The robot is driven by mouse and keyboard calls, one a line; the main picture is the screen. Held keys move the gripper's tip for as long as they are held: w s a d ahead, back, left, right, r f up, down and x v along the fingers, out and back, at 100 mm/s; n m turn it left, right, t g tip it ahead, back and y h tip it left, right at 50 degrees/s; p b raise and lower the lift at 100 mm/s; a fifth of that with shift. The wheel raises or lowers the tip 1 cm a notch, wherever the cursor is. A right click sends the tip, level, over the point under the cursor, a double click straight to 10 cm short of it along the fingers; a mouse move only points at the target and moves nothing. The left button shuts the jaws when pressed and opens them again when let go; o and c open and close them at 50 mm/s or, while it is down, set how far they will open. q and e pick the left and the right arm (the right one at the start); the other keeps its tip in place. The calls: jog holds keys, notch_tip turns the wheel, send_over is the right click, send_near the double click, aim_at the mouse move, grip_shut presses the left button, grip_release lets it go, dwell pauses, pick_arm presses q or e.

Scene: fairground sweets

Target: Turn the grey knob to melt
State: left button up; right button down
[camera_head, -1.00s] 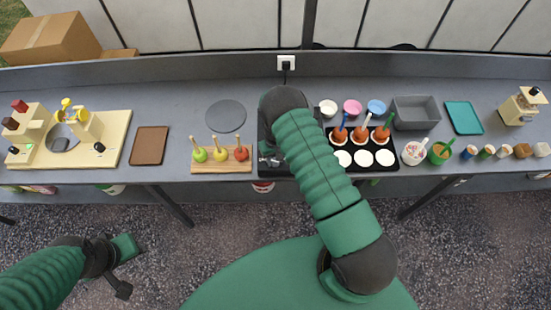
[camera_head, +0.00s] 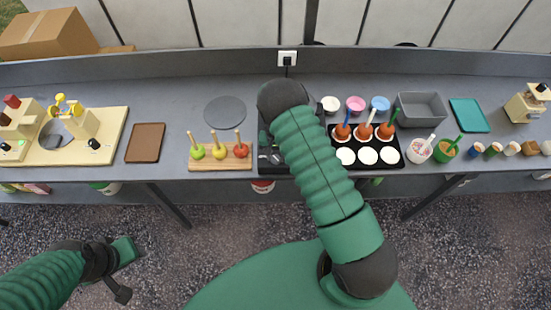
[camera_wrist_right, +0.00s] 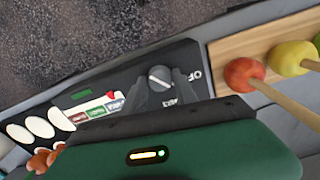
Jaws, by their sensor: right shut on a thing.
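The grey knob (camera_wrist_right: 159,74) is a round knob with a slot line across it, on a black panel (camera_wrist_right: 180,57) in the right wrist view. My right gripper (camera_wrist_right: 161,79) is shut on it, one dark fingertip on each side. The word OFF is printed beside the knob, and another label below it is partly covered by a finger. I cannot read which setting the knob points to. In the head view my right arm hides the knob and most of this gripper. My left gripper (camera_head: 124,272) hangs at lower left, away from the counter; its jaw opening is unclear.
A wooden board (camera_head: 221,164) with apples on sticks stands left of the black unit (camera_head: 394,149), close to my right gripper. Small bowls and a grey bin (camera_head: 420,109) stand behind and right. A brown tray (camera_head: 146,143) and cream machine (camera_head: 110,134) are at left.

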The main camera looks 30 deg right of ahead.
aim_at(275, 157)
jog(key=m+b, duration=0.1)
jog(key=m, duration=0.2)
jog(key=shift+f+m+b, duration=0.15)
jog(key=shift+m+b, duration=0.9)
jog(key=shift+m, duration=1.25)
jog(key=c, duration=1)
grip_release()
notch_tip(275, 157, up, 17)
jog(key=b, duration=0.3)
jog(key=shift+w, duration=0.15)
